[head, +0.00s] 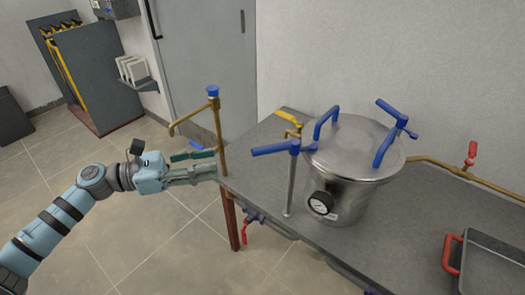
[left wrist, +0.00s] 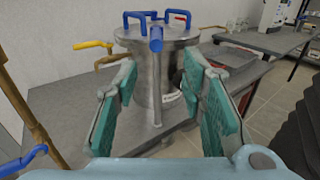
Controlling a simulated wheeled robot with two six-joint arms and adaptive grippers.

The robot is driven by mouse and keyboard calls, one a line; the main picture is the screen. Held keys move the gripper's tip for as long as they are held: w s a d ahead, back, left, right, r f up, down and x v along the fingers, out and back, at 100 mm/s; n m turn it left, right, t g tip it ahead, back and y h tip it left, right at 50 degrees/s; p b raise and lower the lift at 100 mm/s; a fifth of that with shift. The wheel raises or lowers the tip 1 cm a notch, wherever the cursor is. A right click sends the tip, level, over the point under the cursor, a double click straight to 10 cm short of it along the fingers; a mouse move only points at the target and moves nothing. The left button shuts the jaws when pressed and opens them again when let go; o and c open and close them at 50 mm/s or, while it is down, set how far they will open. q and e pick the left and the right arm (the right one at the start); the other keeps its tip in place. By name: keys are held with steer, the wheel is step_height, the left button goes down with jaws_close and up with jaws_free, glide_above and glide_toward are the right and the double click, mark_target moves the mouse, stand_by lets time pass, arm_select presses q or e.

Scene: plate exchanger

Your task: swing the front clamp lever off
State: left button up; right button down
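The clamp lever (head: 275,150) at the front left of the steel vessel (head: 346,190) is a blue bar on an upright steel post (head: 291,185). In the head view the bar reaches left from the post top, away from the lid. In the left wrist view the blue lever (left wrist: 155,40) is seen nearly end-on, above its post. My left gripper (head: 213,163) is open and empty, left of the lever and apart from it. The left wrist view shows its teal-padded fingers (left wrist: 160,78) spread on either side of the post's line of sight. My right gripper is not seen.
A brass pipe with a blue knob (head: 213,91) rises close by my left fingertips; I cannot tell whether they touch. The lid has blue handles (head: 325,121). A yellow-handled valve (head: 288,117) stands behind the lever. A red-handled tray (head: 490,268) lies at the right on the grey table.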

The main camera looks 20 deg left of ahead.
mark_target(262, 147)
arm_select(q)
steer(key=p+x, duration=0.2)
steer(key=x, duration=1.1)
steer(key=shift+w, duration=0.3)
steer(key=shift+c, duration=0.3)
jaws_close()
